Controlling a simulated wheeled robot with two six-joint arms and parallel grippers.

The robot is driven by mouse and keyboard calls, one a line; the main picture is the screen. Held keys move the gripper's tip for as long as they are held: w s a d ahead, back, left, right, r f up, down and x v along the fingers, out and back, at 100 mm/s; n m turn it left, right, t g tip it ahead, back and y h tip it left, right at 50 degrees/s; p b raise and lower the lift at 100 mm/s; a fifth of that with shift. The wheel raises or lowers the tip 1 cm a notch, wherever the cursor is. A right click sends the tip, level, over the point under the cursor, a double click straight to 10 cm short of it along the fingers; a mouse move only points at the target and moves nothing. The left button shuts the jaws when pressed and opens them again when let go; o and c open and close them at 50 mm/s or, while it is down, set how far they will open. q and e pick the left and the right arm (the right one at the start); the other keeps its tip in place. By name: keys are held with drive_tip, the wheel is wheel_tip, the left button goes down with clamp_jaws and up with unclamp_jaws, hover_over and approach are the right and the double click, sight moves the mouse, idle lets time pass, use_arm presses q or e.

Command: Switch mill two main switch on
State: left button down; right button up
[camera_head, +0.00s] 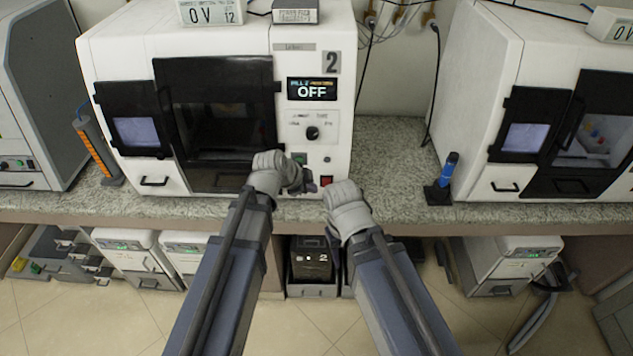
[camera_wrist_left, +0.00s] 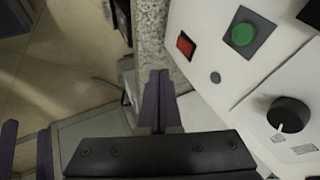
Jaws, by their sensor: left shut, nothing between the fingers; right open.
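Mill two (camera_head: 345,60) is a white machine marked 2, and its display (camera_head: 312,91) reads OFF. Its front carries a black knob (camera_head: 312,133), a green button (camera_head: 299,158) and a red switch (camera_head: 326,181). The left wrist view shows the red switch (camera_wrist_left: 185,44), green button (camera_wrist_left: 242,35) and knob (camera_wrist_left: 289,114) closely. My left gripper (camera_head: 308,184) is shut and empty, just left of the red switch in the head view; its purple fingers (camera_wrist_left: 160,100) show no visible contact with it. My right gripper (camera_head: 337,258) is open, low before the counter edge, its fingers partly hidden.
The speckled counter (camera_head: 385,165) is clear right of mill two, up to a blue tool in a black stand (camera_head: 445,180). Another white mill (camera_head: 480,80) stands at right. A box marked 2 (camera_head: 312,262) sits below the counter. An orange-striped column (camera_head: 97,150) stands at left.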

use_arm(q)
drive_tip(key=shift+a, duration=0.1)
use_arm(e)
drive_tip(key=shift+r, duration=0.1)
drive_tip(key=shift+c, duration=0.2)
